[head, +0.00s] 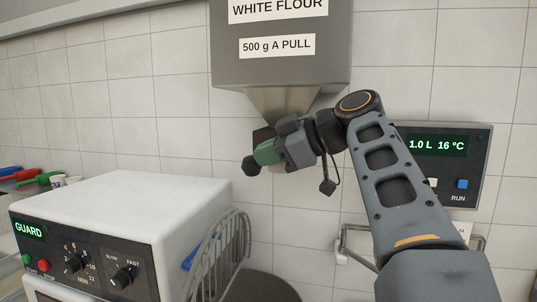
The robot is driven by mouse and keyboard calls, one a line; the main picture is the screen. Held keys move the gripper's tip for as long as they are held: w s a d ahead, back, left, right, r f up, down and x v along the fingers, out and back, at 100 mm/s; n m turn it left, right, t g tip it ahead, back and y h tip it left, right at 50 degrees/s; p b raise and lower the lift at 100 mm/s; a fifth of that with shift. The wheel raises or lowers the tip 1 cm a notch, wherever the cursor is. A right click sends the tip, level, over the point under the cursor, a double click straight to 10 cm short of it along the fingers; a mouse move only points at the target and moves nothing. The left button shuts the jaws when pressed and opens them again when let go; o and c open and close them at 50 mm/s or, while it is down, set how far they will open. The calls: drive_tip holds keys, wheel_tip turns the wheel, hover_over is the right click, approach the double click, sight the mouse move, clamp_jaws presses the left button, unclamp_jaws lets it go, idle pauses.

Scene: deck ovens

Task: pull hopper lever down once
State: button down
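The steel flour hopper (281,70) hangs on the tiled wall, labelled "WHITE FLOUR" and "500 g A PULL". Below its funnel is a dark part (262,134), mostly hidden behind my gripper. A round black knob (251,167), which looks like the lever's end, shows at the tips of my gripper (264,154). The green fingers are at the knob, seen from the side. I cannot tell whether they touch or clasp it, or whether they are open or shut. The rest of the lever is hidden.
A white mixer housing (135,215) with a "GUARD" display, knobs and a wire guard (232,252) stands at lower left. A water meter panel (450,152) reading 1.0 L 16 °C is on the wall at right. Coloured scoops (38,179) lie at far left.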

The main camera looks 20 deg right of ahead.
wheel_tip(320, 180, down, 11)
drive_tip(key=w+d+n+t+b, duration=0.1)
drive_tip(key=n+b, duration=0.1)
drive_tip(key=b, duration=1.1)
drive_tip(key=shift+w+n+t+h, duration=0.25)
drive_tip(key=shift+n+t+h, duration=0.05)
drive_tip(key=shift+t, duration=0.1)
drive_tip(key=s+a+r+p+v, duration=0.1)
drive_tip(key=a+p+v, duration=0.1)
drive_tip(key=v, duration=1.1)
drive_tip(key=shift+a+r, duration=0.15)
drive_tip(key=shift+r, duration=0.2)
drive_tip(key=shift+s, duration=0.1)
idle(0.5)
